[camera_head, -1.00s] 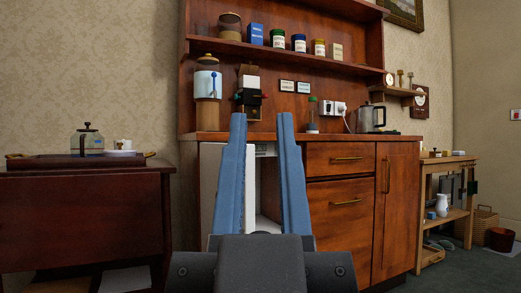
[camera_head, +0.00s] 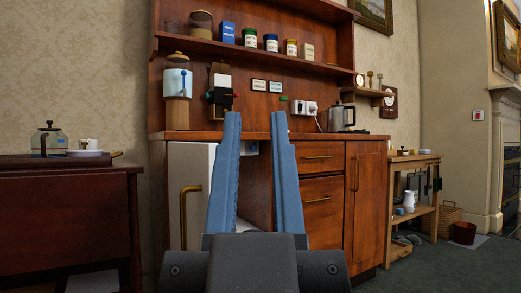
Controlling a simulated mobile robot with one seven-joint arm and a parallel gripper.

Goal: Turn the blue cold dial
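My gripper (camera_head: 255,116) is open and empty, with its two blue fingers pointing up in front of the wooden cabinet. A small pale panel with a bluish patch (camera_head: 250,147) shows between the fingers, under the counter edge, too small to read. Beneath the counter a white door (camera_head: 190,170) with a brass handle stands left of the fingers, which hide part of the recess beside it.
A dark side table (camera_head: 70,215) with a glass pot (camera_head: 48,140) stands at the left. A wooden stand (camera_head: 415,205) is farther right. Green carpet is free at lower right.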

